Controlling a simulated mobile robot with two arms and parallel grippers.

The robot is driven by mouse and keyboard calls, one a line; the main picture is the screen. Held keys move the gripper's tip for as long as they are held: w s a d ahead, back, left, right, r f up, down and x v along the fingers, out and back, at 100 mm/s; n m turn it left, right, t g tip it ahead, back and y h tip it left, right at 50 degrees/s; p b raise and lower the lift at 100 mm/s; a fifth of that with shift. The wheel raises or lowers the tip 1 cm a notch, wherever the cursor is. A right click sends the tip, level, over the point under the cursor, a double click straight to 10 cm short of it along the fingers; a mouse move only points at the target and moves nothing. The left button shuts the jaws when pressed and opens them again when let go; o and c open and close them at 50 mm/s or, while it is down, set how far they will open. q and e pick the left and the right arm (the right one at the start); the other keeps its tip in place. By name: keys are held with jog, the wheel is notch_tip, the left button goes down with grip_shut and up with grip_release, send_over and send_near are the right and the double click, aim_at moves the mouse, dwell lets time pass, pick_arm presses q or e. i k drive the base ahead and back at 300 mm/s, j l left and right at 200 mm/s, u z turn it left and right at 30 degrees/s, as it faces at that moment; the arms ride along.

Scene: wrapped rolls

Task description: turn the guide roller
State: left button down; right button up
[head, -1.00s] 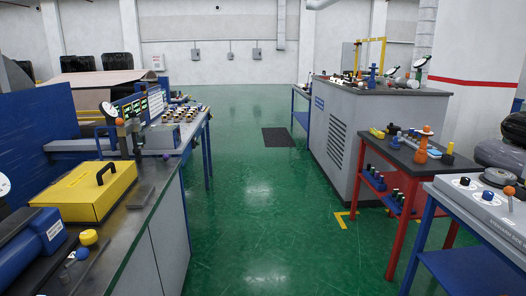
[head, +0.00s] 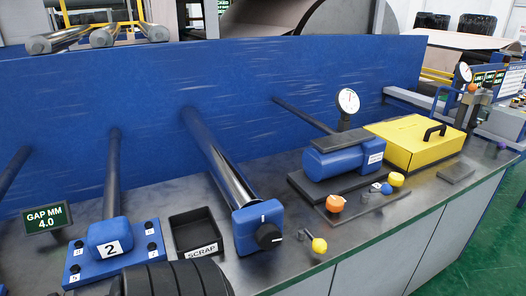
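No label marks the guide roller. A shiny metal roller (head: 230,174) slopes from the blue panel to a blue end block (head: 259,230) with a white line on top. A black knob (head: 269,236) sits on the block's front. Neither of my grippers is in view.
The blue panel (head: 270,75) stands behind the bench. A SCRAP tray (head: 194,228), gap display reading 4.0 (head: 47,217), blue cylinder unit (head: 343,160), yellow box (head: 415,142) and small coloured knobs (head: 319,245) crowd the bench.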

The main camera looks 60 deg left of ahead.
aim_at(238, 192)
jog(key=u, duration=1.85)
